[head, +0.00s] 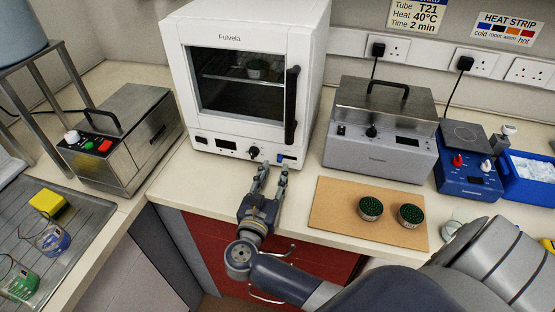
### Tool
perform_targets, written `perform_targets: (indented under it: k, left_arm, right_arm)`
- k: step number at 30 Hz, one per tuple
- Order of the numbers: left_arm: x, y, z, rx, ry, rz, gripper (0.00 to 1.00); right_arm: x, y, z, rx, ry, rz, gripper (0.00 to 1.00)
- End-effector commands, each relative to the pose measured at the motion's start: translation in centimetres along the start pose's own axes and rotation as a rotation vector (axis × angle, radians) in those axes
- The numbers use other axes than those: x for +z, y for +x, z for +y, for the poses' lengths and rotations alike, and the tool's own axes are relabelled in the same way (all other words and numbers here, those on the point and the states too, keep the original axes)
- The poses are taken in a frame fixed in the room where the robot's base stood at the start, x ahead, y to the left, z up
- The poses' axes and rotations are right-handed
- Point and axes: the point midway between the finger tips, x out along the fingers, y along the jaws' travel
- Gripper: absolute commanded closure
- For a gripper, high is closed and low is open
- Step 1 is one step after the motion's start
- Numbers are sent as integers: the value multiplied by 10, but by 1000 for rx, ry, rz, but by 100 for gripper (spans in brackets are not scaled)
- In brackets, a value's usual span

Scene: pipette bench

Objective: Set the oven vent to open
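The oven (240,120) is a white cabinet with a glass door, a black vertical handle and a control strip below the door. I cannot tell whether a fingertip touches the oven. My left gripper is out of view.
A steel water bath (380,150) stands right of the oven, a steel box with buttons (122,138) left of it. A brown board (335,205) with two green-topped round racks lies at the front. A blue hotplate (468,170) and blue bin are at far right.

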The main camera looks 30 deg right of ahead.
Motion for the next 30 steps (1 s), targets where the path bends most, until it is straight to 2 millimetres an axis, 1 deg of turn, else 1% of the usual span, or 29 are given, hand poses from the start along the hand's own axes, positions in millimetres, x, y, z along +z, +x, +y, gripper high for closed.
perform_targets:
  k: [1, 3, 7, 12, 18, 19, 22, 23, 30]
  left_arm:
    - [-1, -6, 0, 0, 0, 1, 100]
    - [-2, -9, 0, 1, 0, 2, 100]
    - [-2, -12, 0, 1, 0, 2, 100]
    - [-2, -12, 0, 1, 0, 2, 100]
    - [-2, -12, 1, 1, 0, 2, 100]
    - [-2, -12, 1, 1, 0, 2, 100]
    - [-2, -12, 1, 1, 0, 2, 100]
    - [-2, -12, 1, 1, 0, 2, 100]
    - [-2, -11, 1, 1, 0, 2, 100]
  right_arm:
    - [4, 10, 0, -1, -2, -4, 68]
    - [4, 20, 0, 0, -2, -4, 68]
    - [2, 33, 0, 1, -1, -2, 68]
    - [0, 39, 0, 1, 0, 0, 68]
    - [0, 39, 0, 0, 1, 0, 68]
    - [0, 39, 0, 0, 1, 0, 73]
    - [0, 38, 0, 0, 0, 0, 96]
    - [0, 38, 0, 0, 0, 0, 100]
    - [-1, 38, -1, 1, 1, 2, 100]
